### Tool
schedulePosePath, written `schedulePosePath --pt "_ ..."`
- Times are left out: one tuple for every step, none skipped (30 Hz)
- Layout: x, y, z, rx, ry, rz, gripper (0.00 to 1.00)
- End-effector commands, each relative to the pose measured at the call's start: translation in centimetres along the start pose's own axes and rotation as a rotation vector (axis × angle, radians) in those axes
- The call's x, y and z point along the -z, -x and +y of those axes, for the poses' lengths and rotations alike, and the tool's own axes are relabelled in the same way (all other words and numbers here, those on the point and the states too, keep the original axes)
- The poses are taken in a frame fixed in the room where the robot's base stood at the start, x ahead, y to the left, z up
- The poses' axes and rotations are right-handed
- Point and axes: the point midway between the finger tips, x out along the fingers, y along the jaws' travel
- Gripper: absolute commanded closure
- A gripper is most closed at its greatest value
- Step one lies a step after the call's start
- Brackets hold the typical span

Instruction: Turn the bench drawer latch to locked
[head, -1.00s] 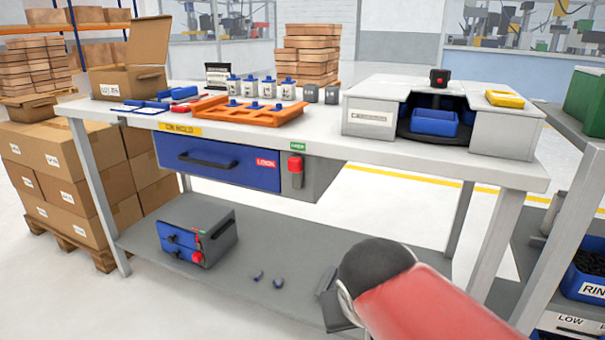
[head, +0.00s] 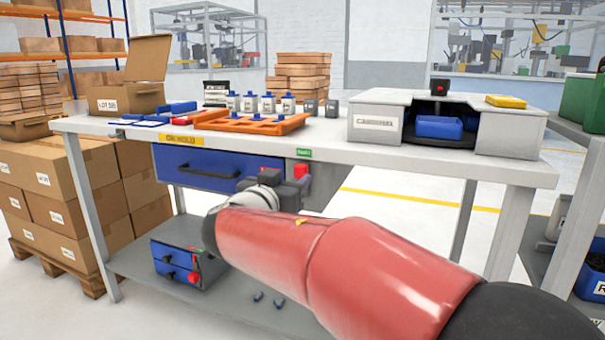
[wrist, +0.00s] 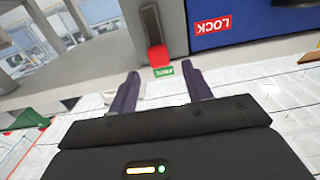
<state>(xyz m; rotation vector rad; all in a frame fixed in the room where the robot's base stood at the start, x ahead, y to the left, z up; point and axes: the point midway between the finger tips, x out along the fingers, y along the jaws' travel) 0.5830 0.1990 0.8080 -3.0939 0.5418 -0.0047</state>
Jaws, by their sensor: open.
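The bench drawer (head: 215,168) is blue with a dark handle and looks shut under the bench top. Its latch (head: 301,170) has a red part, right of the drawer front, below a green label (head: 304,152). In the wrist view the latch (wrist: 158,56) lies just past my fingertips, roughly centred between them, with the green label (wrist: 163,71) close by. A red LOCK label (wrist: 212,26) is on the blue drawer face. My gripper (wrist: 163,82) is open and empty, with no visible contact. In the head view my gripper (head: 285,186) partly hides the latch and drawer.
The bench top (head: 400,158) overhangs the latch and carries an orange tray (head: 255,124) and a grey housing (head: 376,122). Stacked cartons (head: 95,190) stand at the left.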

Motion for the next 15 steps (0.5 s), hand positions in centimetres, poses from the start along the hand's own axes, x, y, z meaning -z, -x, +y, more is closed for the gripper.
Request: schedulePosePath --pt "0.1 -1.0 0.1 -0.003 0.001 -0.002 0.51" --pt "0.1 -1.5 0.1 -0.005 0.001 -0.002 0.51" --pt "0.1 -2.1 0.1 -0.004 0.001 -0.002 0.51" --pt "0.1 -2.5 0.1 -0.003 0.001 -0.002 0.51" --pt "0.1 -3.0 0.1 -0.003 0.001 -0.002 0.51" --pt "0.1 -3.4 0.1 -0.003 0.001 -0.002 0.51" --pt "0.1 -3.8 0.1 -0.002 0.001 -0.002 0.51" --pt "0.0 -4.1 0.1 -0.003 0.001 -0.002 0.51" --pt "0.0 -4.4 0.1 -0.003 0.001 -0.002 0.51" --pt "0.0 -4.6 0.1 -0.003 0.001 -0.002 0.51" --pt "0.0 -4.7 0.1 -0.003 0.001 -0.002 0.51" --pt "0.0 -4.8 0.1 -0.002 0.001 -0.002 0.51" --pt "0.0 -4.9 0.1 -0.002 0.001 -0.002 0.51" --pt "0.0 -4.9 0.1 -0.002 0.001 -0.002 0.51" --pt "0.0 -4.9 0.1 -0.001 0.001 -0.002 0.51"
